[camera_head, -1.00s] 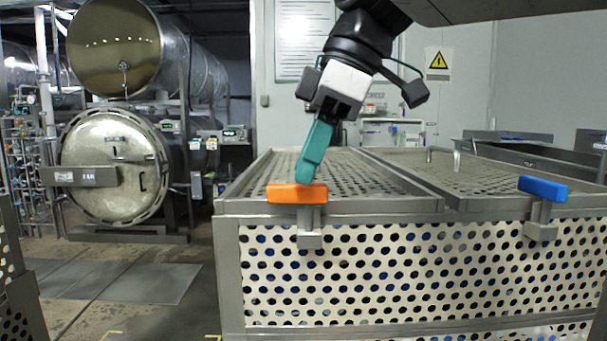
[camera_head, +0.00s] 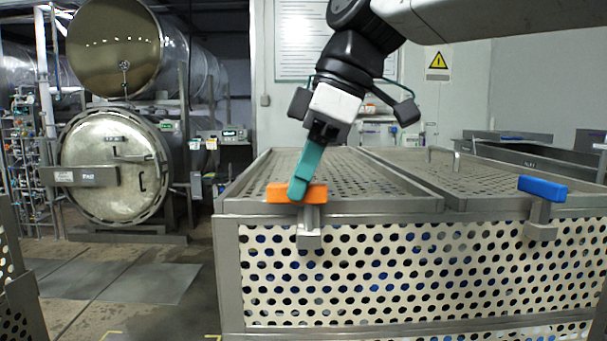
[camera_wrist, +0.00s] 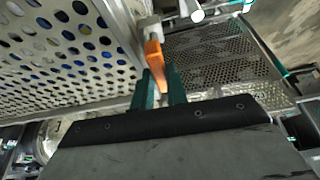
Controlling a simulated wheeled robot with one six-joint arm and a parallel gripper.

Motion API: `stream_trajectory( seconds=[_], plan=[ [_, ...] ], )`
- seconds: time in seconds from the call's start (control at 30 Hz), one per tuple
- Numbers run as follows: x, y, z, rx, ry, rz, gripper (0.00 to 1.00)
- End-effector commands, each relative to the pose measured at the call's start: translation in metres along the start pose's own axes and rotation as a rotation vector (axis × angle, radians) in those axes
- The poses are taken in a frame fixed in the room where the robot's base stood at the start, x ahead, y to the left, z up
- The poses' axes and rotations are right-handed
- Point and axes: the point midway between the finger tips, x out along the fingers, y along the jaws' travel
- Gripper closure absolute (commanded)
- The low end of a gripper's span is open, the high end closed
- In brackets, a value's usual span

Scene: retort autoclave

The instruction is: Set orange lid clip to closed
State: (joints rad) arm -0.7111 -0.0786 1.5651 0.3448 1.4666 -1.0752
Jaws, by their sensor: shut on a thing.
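The orange lid clip (camera_head: 277,193) sits at the top front edge of the perforated crate (camera_head: 229,275), on its left part. Its orange handle lies level across the rim, with a grey bracket below it on the crate's front face. My gripper (camera_head: 298,188) reaches down from above with teal fingers at the handle's middle. In the wrist view, the orange clip (camera_wrist: 153,50) runs between the two teal fingertips (camera_wrist: 159,85), and my gripper is shut on it. The near finger hides part of the handle in the head view.
A blue clip (camera_head: 543,187) sits on the same front rim to the right. Two perforated lids cover the crate, with a wire handle (camera_head: 443,152) on the right one. Round autoclave doors (camera_head: 113,167) stand at the back left.

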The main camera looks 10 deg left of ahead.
Motion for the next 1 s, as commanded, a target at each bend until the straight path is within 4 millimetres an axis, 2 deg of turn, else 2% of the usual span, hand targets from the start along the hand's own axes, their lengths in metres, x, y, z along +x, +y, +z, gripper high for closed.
stream_trajectory(
  seconds=[0.37,1.0],
  plan=[
    [-0.0008,0.0012,-0.0003,0.208,0.001,0.089,1.00],
    [-0.0019,0.0058,0.0014,0.768,0.003,0.322,1.00]
  ],
)
